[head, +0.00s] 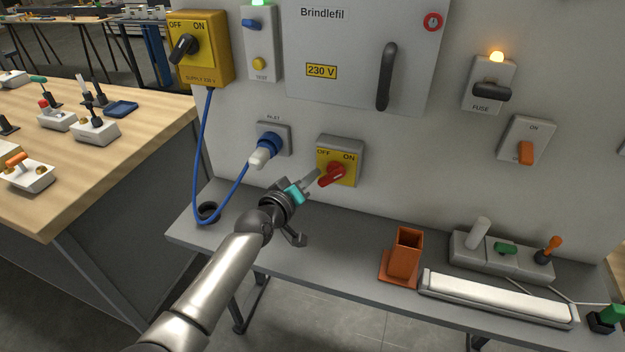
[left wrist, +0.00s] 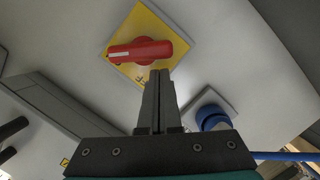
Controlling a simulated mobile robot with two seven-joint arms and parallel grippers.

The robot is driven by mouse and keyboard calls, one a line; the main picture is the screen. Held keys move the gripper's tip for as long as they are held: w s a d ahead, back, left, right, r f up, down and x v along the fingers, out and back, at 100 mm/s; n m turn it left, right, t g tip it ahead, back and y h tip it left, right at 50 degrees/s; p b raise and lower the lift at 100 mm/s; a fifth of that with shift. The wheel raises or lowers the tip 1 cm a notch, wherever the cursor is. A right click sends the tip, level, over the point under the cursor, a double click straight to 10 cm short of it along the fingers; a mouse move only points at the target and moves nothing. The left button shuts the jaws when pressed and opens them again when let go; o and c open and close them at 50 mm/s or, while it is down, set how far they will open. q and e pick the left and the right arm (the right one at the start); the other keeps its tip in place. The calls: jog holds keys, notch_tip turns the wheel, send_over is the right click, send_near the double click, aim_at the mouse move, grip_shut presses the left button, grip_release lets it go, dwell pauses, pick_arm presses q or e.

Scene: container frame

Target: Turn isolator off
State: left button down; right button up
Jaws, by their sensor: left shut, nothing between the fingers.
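The isolator is a yellow box (head: 340,150) marked OFF and ON, with a red rotary handle (head: 331,176), on the grey wall panel. The handle slants from lower left to upper right in the head view. In the left wrist view the red handle (left wrist: 138,50) lies nearly level across the yellow plate (left wrist: 143,22). My left gripper (head: 314,178) is shut and empty, just left of the handle. Its closed fingertips (left wrist: 160,74) show just below the handle's hub in the wrist view; I cannot tell whether they touch. My right gripper is not in view.
A blue plug (head: 268,145) with a cable is left of the isolator. A yellow supply switch (head: 203,60) with a black handle is at upper left. A grey cabinet (head: 345,40) is above.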

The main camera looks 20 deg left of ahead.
pick_arm(q)
jog(key=shift+d+f, duration=0.15)
jog(key=shift+f, duration=0.05)
jog(key=shift+f, duration=0.1)
jog(key=shift+n+b, duration=0.3)
jog(key=shift+b, duration=0.15)
jog(key=shift+f+n+b, duration=0.3)
jog(key=shift+n+b, duration=0.2)
jog(key=shift+b, duration=0.2)
